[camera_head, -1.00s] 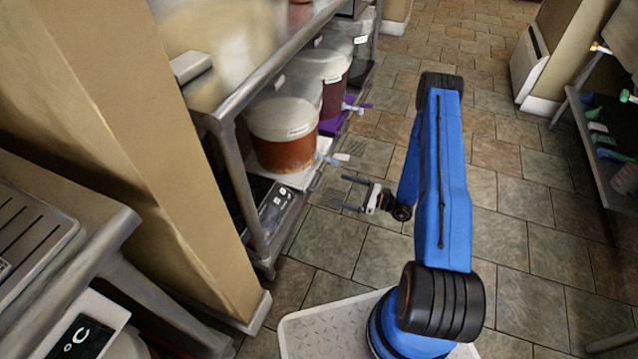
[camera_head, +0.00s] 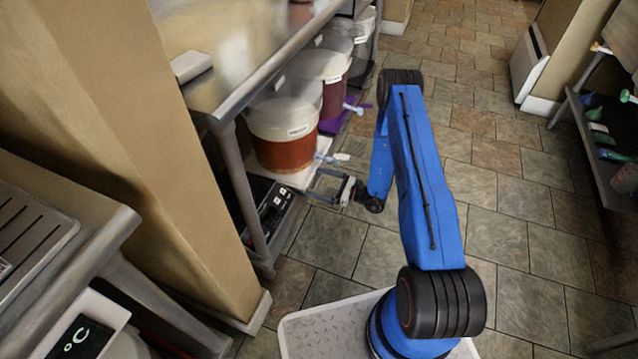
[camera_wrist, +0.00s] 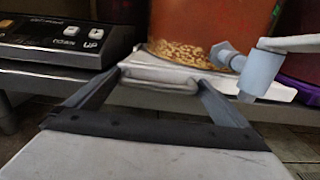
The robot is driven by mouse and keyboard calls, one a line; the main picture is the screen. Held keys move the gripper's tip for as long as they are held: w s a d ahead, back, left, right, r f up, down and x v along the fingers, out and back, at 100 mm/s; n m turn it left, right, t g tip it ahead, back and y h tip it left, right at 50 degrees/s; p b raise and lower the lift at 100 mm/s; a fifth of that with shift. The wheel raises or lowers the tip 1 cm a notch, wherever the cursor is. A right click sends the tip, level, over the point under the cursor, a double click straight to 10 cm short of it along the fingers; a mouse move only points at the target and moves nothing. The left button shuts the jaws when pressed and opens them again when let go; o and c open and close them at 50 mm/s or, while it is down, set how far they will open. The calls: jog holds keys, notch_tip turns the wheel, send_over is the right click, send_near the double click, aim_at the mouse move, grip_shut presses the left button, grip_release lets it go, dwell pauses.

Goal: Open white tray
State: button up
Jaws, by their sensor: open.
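The white tray (camera_head: 300,178) is on the rack's lower shelf, under a bucket of red-brown contents (camera_head: 284,150). In the wrist view the tray (camera_wrist: 180,70) shows its front edge with a pale bar handle (camera_wrist: 160,86). My gripper (camera_head: 314,184) is open just in front of the tray. In the wrist view its two fingers (camera_wrist: 159,80) reach forward to either side of the handle. Nothing is held between them. I cannot tell whether the fingers touch the handle. The tray's back part is hidden under the bucket.
A grey-blue spigot (camera_wrist: 262,70) juts out at the right, close to my right finger. A black control panel (camera_wrist: 60,42) with buttons lies left of the tray. A purple tray (camera_head: 334,125) sits farther along the shelf. The tiled floor (camera_head: 510,220) at right is clear.

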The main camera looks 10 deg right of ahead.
jog(key=shift+c, duration=0.3)
jog(key=c, duration=1.1)
jog(key=v, duration=3)
jog(key=shift+w+d+r, duration=0.1)
jog(key=shift+w, duration=0.05)
jog(key=o, duration=1.2)
jog(key=shift+c, duration=0.2)
jog(key=v, duration=1.7)
jog(key=shift+d, duration=0.1)
